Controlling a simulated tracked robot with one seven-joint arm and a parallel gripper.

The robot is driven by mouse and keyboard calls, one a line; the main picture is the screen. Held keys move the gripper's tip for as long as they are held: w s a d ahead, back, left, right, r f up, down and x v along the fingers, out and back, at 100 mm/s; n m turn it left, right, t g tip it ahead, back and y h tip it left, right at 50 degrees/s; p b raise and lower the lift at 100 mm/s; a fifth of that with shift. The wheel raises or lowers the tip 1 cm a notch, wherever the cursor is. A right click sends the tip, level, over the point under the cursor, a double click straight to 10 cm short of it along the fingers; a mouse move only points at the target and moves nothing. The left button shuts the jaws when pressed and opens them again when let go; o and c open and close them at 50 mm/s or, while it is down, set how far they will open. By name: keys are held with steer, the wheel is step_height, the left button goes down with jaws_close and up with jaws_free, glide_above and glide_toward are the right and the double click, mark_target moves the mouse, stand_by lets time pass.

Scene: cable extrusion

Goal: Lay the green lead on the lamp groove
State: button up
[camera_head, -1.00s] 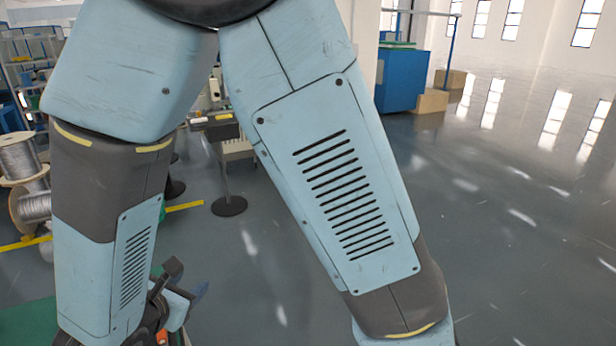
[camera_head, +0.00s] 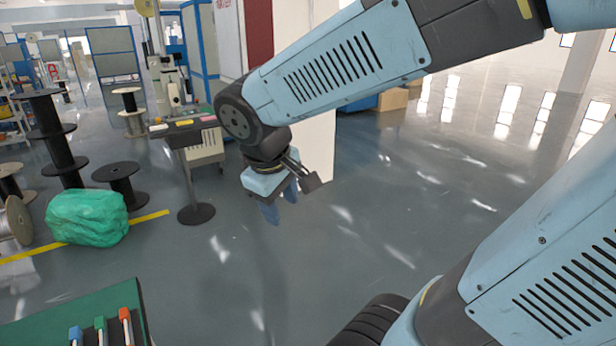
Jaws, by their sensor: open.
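My gripper (camera_head: 279,203) hangs open and empty above the grey floor, left of the middle, with its blue fingers pointing down. A green-topped item (camera_head: 100,325), perhaps the green lead's end, sits on the green table (camera_head: 60,312) at the bottom left. It is between a blue-topped (camera_head: 76,334) and an orange-topped (camera_head: 125,316) one, on dark strips, cut off by the picture's edge. My gripper is well apart from them, up and to the right. I cannot make out a lamp groove.
A pedestal stand (camera_head: 188,170) with small coloured pieces on its top stands left of my gripper. A green wrapped bundle (camera_head: 88,217) and black spools (camera_head: 121,181) are at the left. The floor below my gripper is clear.

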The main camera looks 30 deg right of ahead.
steer(key=s+d+r+m+t+y, duration=0.1)
steer(key=r+m, duration=0.1)
steer(key=s+d+r+m+t, duration=0.1)
steer(key=r+m, duration=0.1)
steer(key=s+d+r+m+y, duration=0.1)
steer(key=r+m, duration=0.1)
steer(key=shift+s+d+t+y, duration=0.25)
steer(key=shift+d+t+y, duration=0.05)
steer(key=shift+d+t, duration=0.1)
steer(key=shift+s, duration=0.1)
steer(key=shift+c, duration=0.7)
